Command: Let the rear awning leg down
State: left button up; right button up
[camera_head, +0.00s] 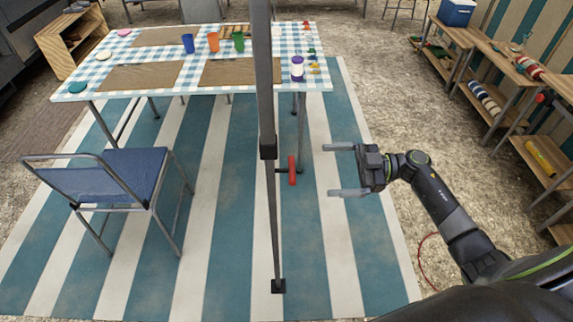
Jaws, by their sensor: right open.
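The awning leg (265,80) is a dark upright pole that runs down from the top edge of the head view. A thinner lower section (272,220) comes out below a dark collar (268,152) and ends in a small square foot (278,286) over the striped mat. A red handle (292,170) sticks out to the right of the pole near the collar. My right gripper (335,169) is open and empty, a short way right of the red handle, with its fingers pointing left toward it. My left gripper does not show.
A table (190,78) with a checked cloth, cups and mats stands behind the pole. A blue folding chair (135,172) is at the left. Wooden shelves (510,75) stand along the right. The striped mat (230,240) around the foot is clear.

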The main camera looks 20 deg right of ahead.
aim_at(287, 169)
jog(key=p+x, duration=0.3)
jog(key=x, duration=0.8)
jog(key=shift+w+a, duration=0.1)
jog(key=shift+a, duration=0.25)
jog(key=c, duration=1.1)
notch_tip(287, 169, down, 12)
jog(key=b, duration=0.7)
jog(key=shift+f, duration=0.1)
jog(key=shift+c, duration=0.7)
jog(key=o, duration=1.2)
jog(key=shift+o, duration=0.2)
